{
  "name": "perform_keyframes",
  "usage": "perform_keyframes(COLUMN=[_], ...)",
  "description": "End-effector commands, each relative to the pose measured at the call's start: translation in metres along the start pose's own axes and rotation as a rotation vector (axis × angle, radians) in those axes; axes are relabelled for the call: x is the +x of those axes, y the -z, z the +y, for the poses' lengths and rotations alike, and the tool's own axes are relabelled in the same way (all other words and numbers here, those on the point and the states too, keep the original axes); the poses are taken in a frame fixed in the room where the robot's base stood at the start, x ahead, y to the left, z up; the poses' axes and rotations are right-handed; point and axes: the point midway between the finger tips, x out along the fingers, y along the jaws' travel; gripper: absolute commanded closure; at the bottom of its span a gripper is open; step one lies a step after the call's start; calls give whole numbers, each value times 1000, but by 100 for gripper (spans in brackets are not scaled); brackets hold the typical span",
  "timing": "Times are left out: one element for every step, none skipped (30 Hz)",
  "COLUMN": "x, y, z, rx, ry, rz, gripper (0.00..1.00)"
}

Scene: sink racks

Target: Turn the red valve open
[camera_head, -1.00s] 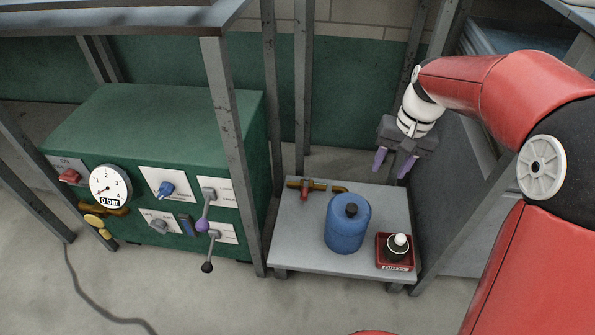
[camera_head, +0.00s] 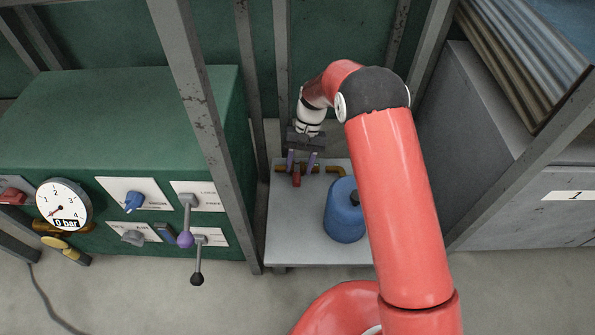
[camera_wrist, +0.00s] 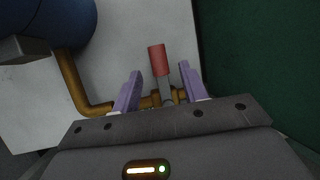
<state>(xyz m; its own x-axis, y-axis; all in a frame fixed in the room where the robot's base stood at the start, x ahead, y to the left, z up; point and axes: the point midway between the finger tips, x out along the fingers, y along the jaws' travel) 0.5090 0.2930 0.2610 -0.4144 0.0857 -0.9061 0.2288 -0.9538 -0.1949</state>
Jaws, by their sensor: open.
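The red valve (camera_head: 296,176) is a short red lever on a brass pipe (camera_head: 335,169) at the back of a small grey table. In the wrist view the red lever (camera_wrist: 157,60) points away from the pipe (camera_wrist: 75,85), on a grey stem between my fingers. My gripper (camera_head: 301,163) is open, with its two purple fingers pointing down on either side of the valve. It also shows in the wrist view (camera_wrist: 160,88), with a gap between each finger and the lever. I cannot tell whether the fingers are level with the lever.
A blue canister (camera_head: 344,215) stands on the table (camera_head: 290,230) just right of the valve, partly behind my arm. A metal post (camera_head: 205,120) and a green machine (camera_head: 120,110) with a gauge (camera_head: 63,205) are to the left. A grey cabinet (camera_head: 480,140) is to the right.

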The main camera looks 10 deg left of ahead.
Motion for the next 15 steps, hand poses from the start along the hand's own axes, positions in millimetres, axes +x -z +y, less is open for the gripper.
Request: perform_keyframes(x=[9, 12, 16, 18, 20, 22, 23, 24, 24, 25, 25, 24, 24, 24, 24], y=[0, 0, 0, 0, 0, 0, 0, 0, 0, 0, 0, 0, 0, 0, 0], z=[0, 1, 1, 1, 1, 1, 1, 1, 1, 1, 1, 1, 0, 0, 0], rx=[0, 0, 0, 0, 0, 0, 0, 0, 0, 0, 0, 0, 0, 0, 0], ry=[-1, -1, -1, -1, -1, -1, -1, -1, 0, 0, 0, 0, 0, 0, 0], rz=[-3, -2, -1, -1, -1, -1, -1, -1, -1, -1, 0, 0, 0, 0, 0], gripper=[57, 57, 57, 57, 57, 57, 57, 57, 57, 57, 57, 57, 57, 57, 57])
